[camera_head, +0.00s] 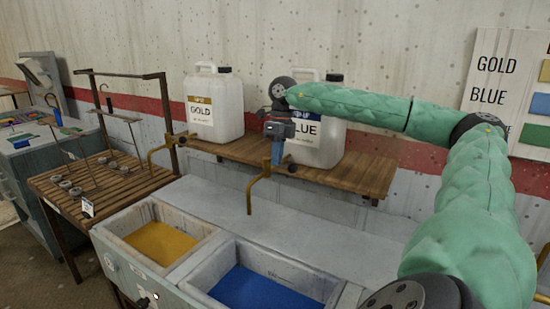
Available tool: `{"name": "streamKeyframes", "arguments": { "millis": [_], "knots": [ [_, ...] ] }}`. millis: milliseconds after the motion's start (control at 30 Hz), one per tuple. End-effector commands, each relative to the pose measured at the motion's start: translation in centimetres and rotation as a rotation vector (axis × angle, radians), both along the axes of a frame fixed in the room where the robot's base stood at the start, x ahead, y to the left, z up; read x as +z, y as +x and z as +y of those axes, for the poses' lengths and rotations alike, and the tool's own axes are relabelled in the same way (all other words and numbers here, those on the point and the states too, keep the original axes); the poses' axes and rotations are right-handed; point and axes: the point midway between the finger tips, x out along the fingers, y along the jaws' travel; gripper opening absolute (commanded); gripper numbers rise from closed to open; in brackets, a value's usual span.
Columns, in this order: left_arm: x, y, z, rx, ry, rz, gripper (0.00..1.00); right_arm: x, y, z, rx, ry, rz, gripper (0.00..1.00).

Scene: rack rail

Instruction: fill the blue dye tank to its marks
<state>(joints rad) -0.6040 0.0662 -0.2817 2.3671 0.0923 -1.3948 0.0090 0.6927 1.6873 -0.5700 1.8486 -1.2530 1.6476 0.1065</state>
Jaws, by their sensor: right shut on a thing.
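The blue dye tank (338,296) is the right basin of a grey double trough, with blue dye (262,290) low inside it. I cannot make out its marks. A brass tap (251,196) stands behind the tank, its spout pointing down toward the trough. My right gripper (277,158) reaches down at the top of this tap and is shut on its handle; the fingers partly hide the grip. The white BLUE jug (325,150) stands on the shelf behind, partly covered by my arm. My left gripper is not in view.
The gold tank (130,222) holds yellow dye, with its own brass tap (163,149) behind. The GOLD jug (214,105) stands on the wooden shelf (362,176). A slatted table (85,205) with a rack is at left. A colour chart (505,85) hangs at right.

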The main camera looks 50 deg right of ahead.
Motion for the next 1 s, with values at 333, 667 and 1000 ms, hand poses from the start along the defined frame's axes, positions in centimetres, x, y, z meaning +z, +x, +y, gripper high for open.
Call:
{"name": "streamKeyframes", "arguments": {
  "millis": [333,667,1000],
  "knots": [
    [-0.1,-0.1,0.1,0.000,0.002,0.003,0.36,0.1,0.0,-0.1,-0.002,-0.002,-0.001,0.32],
    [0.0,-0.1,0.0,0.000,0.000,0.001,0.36,0.2,0.0,-0.1,-0.001,-0.001,-0.001,0.33],
    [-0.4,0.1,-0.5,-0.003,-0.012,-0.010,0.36,4.5,0.2,-1.0,-0.001,0.000,-0.004,0.33]
  ]
}}
